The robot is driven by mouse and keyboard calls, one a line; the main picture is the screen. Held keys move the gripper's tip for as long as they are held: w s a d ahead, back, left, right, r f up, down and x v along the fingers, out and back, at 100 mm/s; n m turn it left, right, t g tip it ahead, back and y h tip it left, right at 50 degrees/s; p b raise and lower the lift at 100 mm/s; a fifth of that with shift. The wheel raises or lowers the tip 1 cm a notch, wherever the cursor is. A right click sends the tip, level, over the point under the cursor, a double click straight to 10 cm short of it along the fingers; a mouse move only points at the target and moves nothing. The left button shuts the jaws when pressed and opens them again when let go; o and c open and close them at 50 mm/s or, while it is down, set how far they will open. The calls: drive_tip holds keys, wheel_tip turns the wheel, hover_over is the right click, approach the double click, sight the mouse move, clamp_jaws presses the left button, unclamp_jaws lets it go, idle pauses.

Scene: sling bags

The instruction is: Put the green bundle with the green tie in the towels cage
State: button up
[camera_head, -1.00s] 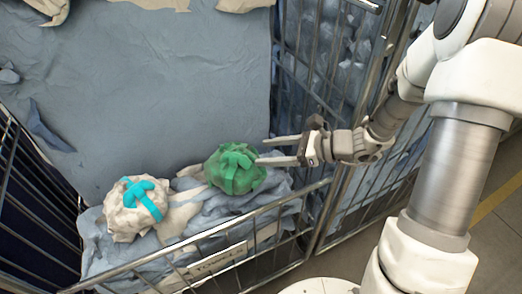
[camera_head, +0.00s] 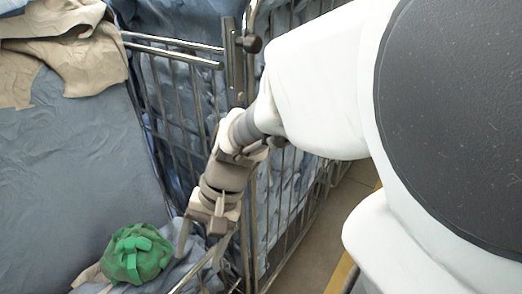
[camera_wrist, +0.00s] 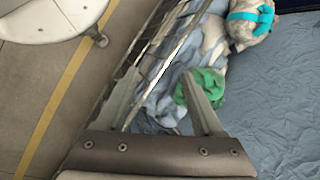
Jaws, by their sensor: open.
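The green bundle with the green tie (camera_head: 137,254) rests on cloth in the cage at the lower left of the head view. In the wrist view the green bundle (camera_wrist: 203,90) is partly covered by one of my fingers. My gripper (camera_head: 199,245) is open and empty, pointing down, to the right of the bundle and apart from it in the head view. In the wrist view my fingers (camera_wrist: 160,95) straddle the cage's top rail. A cage label shows only in the earlier head view, its lettering partly readable; no label is legible now.
A cream bundle with a turquoise tie (camera_wrist: 250,22) lies beyond the green one. Cage bars (camera_wrist: 165,45) run between my fingers. A second cage with blue-grey cloth (camera_head: 285,195) stands to the right. Tan cloths (camera_head: 75,45) hang at the back. Open floor (camera_wrist: 30,85) lies outside.

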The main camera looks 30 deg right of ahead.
drive_tip(key=s+d+r+n+t+h, duration=0.3)
drive_tip(key=d+r+n+t+h, duration=0.1)
drive_tip(key=r, duration=0.6)
drive_tip(key=d+n+t, duration=0.1)
drive_tip(key=d+n, duration=0.1)
drive_tip(key=shift+s+d+r+t+h, duration=0.15)
drive_tip(key=shift+d+r+t+h, duration=0.15)
drive_tip(key=shift+d+t+h, duration=0.1)
drive_tip(key=shift+c, duration=1.3)
drive_tip(key=shift+a, duration=0.1)
drive_tip(key=shift+c, duration=0.2)
drive_tip(key=shift+a, duration=0.1)
